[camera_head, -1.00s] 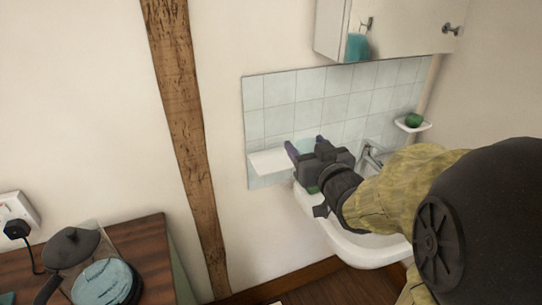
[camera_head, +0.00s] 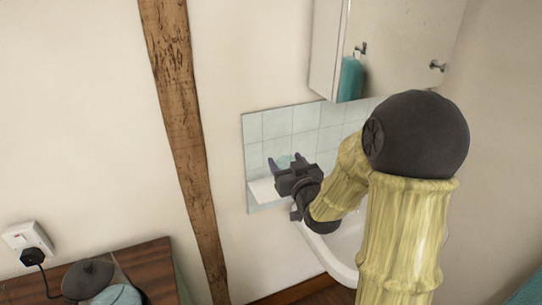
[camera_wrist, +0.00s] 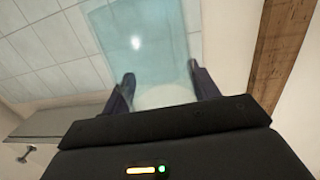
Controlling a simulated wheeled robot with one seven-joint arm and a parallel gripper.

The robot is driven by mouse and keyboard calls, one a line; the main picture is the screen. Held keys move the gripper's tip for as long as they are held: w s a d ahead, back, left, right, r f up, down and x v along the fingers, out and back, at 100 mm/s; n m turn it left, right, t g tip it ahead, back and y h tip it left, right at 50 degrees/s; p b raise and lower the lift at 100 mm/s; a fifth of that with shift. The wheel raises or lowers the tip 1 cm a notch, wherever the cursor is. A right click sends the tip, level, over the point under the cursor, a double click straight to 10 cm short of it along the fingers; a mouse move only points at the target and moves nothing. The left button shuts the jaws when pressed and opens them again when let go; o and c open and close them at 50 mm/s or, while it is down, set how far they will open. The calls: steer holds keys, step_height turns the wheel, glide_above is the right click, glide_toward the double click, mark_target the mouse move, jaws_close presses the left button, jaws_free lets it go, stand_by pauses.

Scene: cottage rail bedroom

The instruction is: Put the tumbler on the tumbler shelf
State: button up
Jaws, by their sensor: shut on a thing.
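The tumbler is a clear, pale teal glass. In the wrist view the tumbler (camera_wrist: 145,40) sits between my two dark fingers and reaches toward the top of the picture. In the head view only a small teal part of the tumbler (camera_head: 285,161) shows between the fingertips. My gripper (camera_head: 287,164) is shut on it, in front of the tiled wall. The tumbler shelf is taken to be the white ledge (camera_head: 262,189) low on the tiles. My gripper is just above its right part and hides that part. Whether the tumbler touches the ledge cannot be told.
A white washbasin (camera_head: 345,245) is below and right of my gripper. A white wall cabinet (camera_head: 400,50) with a teal thing (camera_head: 351,78) at its handle hangs above right. A wooden post (camera_head: 180,110) stands left. A wooden table (camera_head: 150,268) is at lower left.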

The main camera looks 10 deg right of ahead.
steer(key=p, duration=0.3)
glide_above(267, 156)
steer(key=s, duration=0.4)
steer(key=shift+d+r, duration=0.15)
steer(key=shift+d, duration=0.1)
step_height(267, 156, down, 2)
steer(key=shift+f, duration=0.7)
steer(key=shift+f+p, duration=0.85)
steer(key=shift+f, duration=0.75)
steer(key=shift+w+f, duration=0.15)
steer(key=shift+f, duration=0.15)
steer(key=shift+f, duration=0.2)
steer(key=o, duration=1.1)
